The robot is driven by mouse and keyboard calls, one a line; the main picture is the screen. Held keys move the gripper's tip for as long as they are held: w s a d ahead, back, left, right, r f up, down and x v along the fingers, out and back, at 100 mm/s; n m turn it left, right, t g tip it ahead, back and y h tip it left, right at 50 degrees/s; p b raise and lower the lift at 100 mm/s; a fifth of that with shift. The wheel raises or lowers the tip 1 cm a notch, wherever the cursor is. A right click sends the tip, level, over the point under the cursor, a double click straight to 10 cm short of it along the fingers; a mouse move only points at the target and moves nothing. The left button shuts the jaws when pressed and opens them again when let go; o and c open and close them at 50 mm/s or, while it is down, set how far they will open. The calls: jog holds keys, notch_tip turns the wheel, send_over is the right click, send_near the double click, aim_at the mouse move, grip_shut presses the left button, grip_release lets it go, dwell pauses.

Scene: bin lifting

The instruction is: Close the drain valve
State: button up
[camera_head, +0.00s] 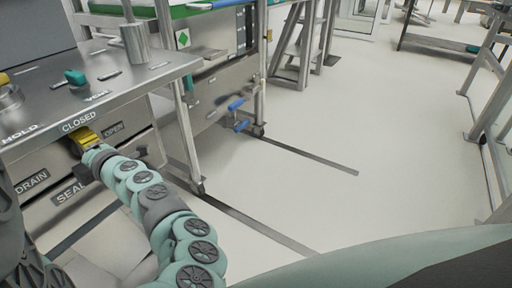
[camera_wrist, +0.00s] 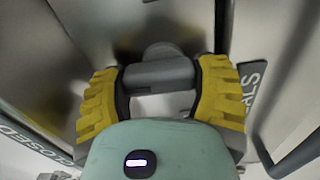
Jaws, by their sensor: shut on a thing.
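My gripper (camera_head: 84,141) has yellow fingers and is at the front of the steel bench, just under the CLOSED label (camera_head: 79,121) and left of the OPEN label (camera_head: 114,129). In the wrist view its ribbed fingers (camera_wrist: 158,92) sit at both ends of a grey bar-shaped handle (camera_wrist: 158,74), shut on it. The handle lies across the picture, with a rounded hub behind its middle. I take it to be the drain valve handle. In the head view my gripper hides it. A DRAIN label (camera_head: 31,182) is on the panel below left.
The steel bench top (camera_head: 130,82) has a teal-handled item (camera_head: 75,77) and a metal post (camera_head: 134,42) on it. A SEAL label (camera_head: 70,194) is below my gripper. Blue handles (camera_head: 237,104) stick out from equipment farther right. Open floor (camera_head: 310,130) lies to the right.

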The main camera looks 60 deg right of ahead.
jog(key=shift+n, duration=0.5)
jog(key=o, duration=1.2)
